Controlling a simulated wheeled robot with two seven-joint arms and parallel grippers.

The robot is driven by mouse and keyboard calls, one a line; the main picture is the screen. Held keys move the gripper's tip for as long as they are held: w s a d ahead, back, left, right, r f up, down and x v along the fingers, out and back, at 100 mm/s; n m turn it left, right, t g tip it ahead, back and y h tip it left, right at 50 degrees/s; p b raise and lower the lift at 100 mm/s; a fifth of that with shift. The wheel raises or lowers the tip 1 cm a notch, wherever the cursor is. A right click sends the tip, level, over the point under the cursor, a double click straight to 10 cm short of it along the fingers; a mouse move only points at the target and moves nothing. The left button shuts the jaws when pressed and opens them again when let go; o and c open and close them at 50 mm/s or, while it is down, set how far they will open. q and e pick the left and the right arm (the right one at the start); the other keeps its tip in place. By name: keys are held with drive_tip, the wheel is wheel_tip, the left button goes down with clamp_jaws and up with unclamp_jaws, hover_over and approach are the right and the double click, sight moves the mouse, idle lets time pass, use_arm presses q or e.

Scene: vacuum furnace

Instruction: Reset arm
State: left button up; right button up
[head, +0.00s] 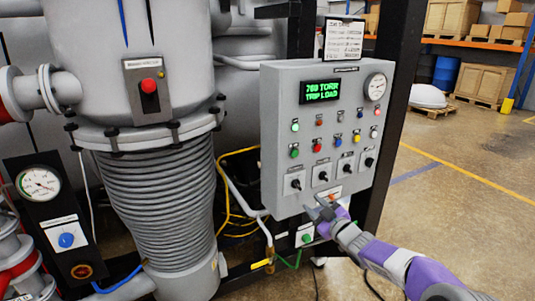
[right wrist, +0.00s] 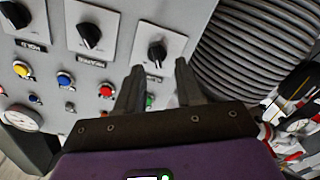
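The grey control panel (head: 270,140) stands in the middle of the head view, its display reading "760 TORR TRIP LOAD". My right gripper (head: 320,206) is at the panel's lower edge, below the knobs. In the right wrist view, which shows the panel turned over, my right gripper (right wrist: 157,75) is open, with nothing between its fingers. The knob nearest the bellows (right wrist: 156,54) lies just beyond the fingertips and also shows in the head view (head: 297,184). My left gripper is not in view.
The ribbed bellows (head: 158,200) and furnace body stand left of the panel. A dark post (head: 390,130) is at its right. Yellow cables and pipes hang below and left. A clipboard (head: 343,40) tops the panel. Open floor (head: 460,200) lies to the right.

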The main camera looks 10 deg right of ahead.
drive_tip(key=s+a+f+m+g+h+p, duration=0.1)
drive_tip(key=s+a+f+m+g, duration=0.3)
drive_tip(key=f, duration=0.6)
drive_tip(key=s+a+f+m+g+p, duration=0.1)
drive_tip(key=s+a+f+m+g, duration=0.1)
drive_tip(key=s+f, duration=0.6)
drive_tip(key=s+a+f+m+g+h+p, duration=0.1)
drive_tip(key=s+a+f+m+g, duration=0.15)
drive_tip(key=f, duration=0.95)
drive_tip(key=s+a+f+m+g, duration=0.1)
drive_tip(key=s+f+g, duration=0.1)
drive_tip(key=s, duration=0.6)
drive_tip(key=s+a+f+m+g+p, duration=0.1)
drive_tip(key=s+a+f+g, duration=0.1)
drive_tip(key=s, duration=0.7)
drive_tip(key=s+a+f+m+g, duration=0.2)
drive_tip(key=s+f+g, duration=0.2)
drive_tip(key=s, duration=0.4)
drive_tip(key=shift+s+f+p, duration=0.15)
drive_tip(key=shift+f+p, duration=0.2)
drive_tip(key=shift+f, duration=0.35)
drive_tip(key=shift+a, duration=0.15)
